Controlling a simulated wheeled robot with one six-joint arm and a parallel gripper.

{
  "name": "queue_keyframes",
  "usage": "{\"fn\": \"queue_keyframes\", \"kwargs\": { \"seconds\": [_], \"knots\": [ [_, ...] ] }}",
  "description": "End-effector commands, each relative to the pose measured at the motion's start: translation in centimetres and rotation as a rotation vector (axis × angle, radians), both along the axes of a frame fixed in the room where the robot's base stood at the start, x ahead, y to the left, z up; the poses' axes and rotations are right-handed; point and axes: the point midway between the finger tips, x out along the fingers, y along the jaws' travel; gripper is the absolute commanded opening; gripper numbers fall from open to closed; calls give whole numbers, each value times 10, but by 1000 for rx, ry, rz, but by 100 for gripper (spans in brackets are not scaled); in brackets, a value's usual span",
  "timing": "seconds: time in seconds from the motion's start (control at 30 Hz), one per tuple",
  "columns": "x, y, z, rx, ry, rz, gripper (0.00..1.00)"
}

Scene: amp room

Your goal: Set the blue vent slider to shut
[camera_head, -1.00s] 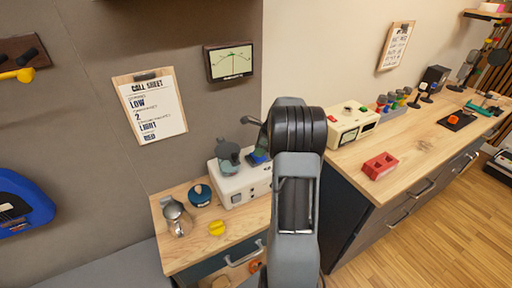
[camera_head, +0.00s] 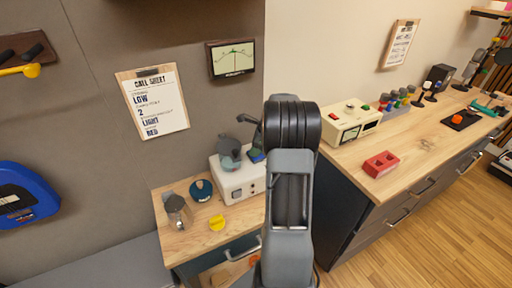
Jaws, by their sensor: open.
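A small blue part (camera_head: 256,155) shows on top of the white box (camera_head: 238,183), beside my arm. It may be the blue vent slider; it is too small and too covered to read its setting. My gripper (camera_head: 240,143) is over the white box, to the left of my wrist, with its dark and grey-green parts close to the blue part. It is open. Its fingertips are hard to make out, and I cannot tell whether they touch anything. My arm hides the right side of the box.
A metal jug (camera_head: 178,211), a dark blue round pot (camera_head: 201,190) and a yellow knob (camera_head: 217,223) stand left of the box on the wooden top. A call sheet (camera_head: 153,102) and a meter (camera_head: 231,58) hang above. A red block (camera_head: 380,164) lies on the right counter.

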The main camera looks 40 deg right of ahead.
Motion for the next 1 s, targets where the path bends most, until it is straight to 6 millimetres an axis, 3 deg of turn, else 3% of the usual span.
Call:
{"fn": "queue_keyframes", "kwargs": {
  "seconds": [0.17, 0.7, 1.0],
  "knots": [
    [-2, -2, 7, -1, -1, -1, 50],
    [-30, -27, 99, -2, -2, 0, 50],
    [-39, -34, 125, -1, -1, 1, 50]
  ]
}}
